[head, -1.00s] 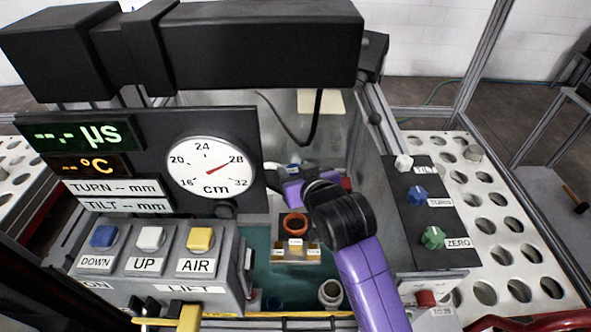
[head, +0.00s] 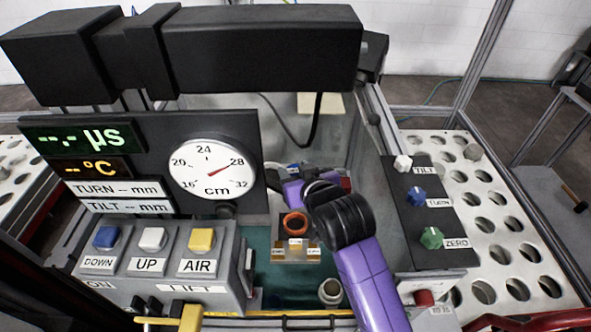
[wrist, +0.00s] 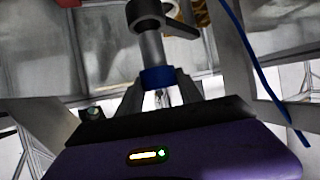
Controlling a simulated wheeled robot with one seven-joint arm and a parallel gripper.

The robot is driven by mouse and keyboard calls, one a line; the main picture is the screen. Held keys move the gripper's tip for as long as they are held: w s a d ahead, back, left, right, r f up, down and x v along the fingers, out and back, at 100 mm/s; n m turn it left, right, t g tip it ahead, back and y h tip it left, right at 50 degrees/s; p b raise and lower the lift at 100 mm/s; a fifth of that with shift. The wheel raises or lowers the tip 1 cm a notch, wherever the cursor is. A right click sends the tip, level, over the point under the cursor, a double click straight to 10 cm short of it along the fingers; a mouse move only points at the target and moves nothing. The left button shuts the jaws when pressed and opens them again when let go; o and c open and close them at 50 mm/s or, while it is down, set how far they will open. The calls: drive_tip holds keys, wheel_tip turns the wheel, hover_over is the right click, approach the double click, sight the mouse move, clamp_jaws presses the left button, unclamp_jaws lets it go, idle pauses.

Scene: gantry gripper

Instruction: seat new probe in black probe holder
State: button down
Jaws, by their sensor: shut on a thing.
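In the wrist view my gripper (wrist: 160,97) is shut on the probe (wrist: 152,50), a grey cylinder with a blue collar between the fingers. The probe's far end meets a black ring-shaped part with a side arm, which looks like the black probe holder (wrist: 146,10). I cannot tell whether the probe is inside the holder, just touching it or apart from it. In the head view my purple and black arm reaches into the enclosure behind the gauge panel. There the fingers, probe and holder are mostly hidden by my arm and too small to make out.
A pale open cup (head: 331,291) stands in front. The button box (head: 165,265) is at left, the knob panel (head: 427,215) at right. A blue cable (wrist: 262,75) hangs near the gripper.

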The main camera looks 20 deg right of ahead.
drive_tip(key=shift+f+b, duration=1.85)
drive_tip(key=shift+f, duration=1)
drive_tip(key=c, duration=0.7)
unclamp_jaws()
drive_tip(key=shift+s, duration=0.1)
drive_tip(key=v, duration=0.7)
drive_tip(key=shift+s+r+b, duration=0.15)
drive_tip(key=shift+s+b, duration=0.15)
drive_tip(key=shift+b, duration=0.1)
